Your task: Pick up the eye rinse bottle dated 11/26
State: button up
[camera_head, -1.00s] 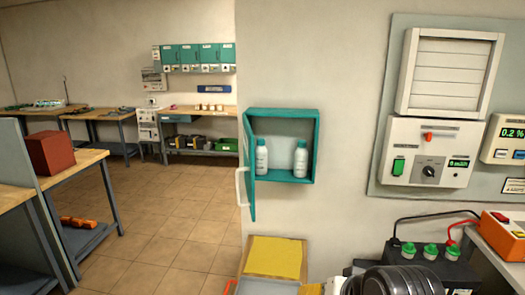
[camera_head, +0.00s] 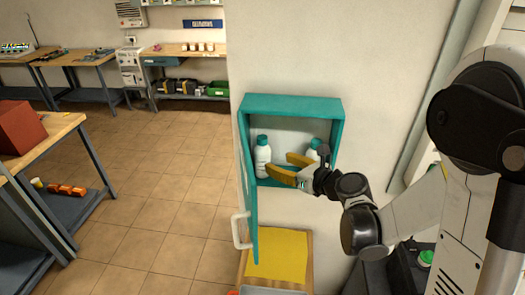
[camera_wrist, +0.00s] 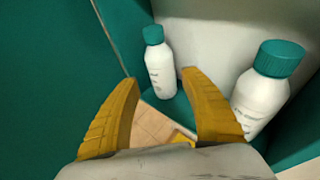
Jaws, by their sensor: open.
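Two white bottles with teal caps stand upright in an open teal wall cabinet (camera_head: 292,103). The left bottle (camera_head: 262,158) shows whole in the head view. The right bottle (camera_head: 313,148) is partly hidden behind my gripper (camera_head: 289,169). In the wrist view the left bottle (camera_wrist: 160,68) is farther off, beyond the fingers, and the right bottle (camera_wrist: 262,92) is closer, just right of the right finger. My gripper, with yellow fingers, is open and empty at the cabinet front, its fingers pointing in. The label print is too small to read, so I cannot tell which is dated 11/26.
The cabinet door (camera_head: 249,200) is swung open on the left, with a white handle (camera_head: 240,230). A yellow sheet (camera_head: 278,254) lies on a wooden surface below the cabinet. Workbenches stand at the left, with tiled floor clear between.

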aim_at(268, 155)
jog(key=x, duration=0.4)
jog(key=shift+a, duration=0.1)
jog(key=shift+w+a+r, duration=0.1)
jog(key=shift+w+a, duration=0.2)
jog(key=shift+w, duration=0.25)
jog(key=x, duration=0.4)
jog(key=shift+w+r, duration=0.15)
jog(key=shift+r, duration=0.1)
jog(key=shift+c, duration=0.5)
jog(key=c, duration=1)
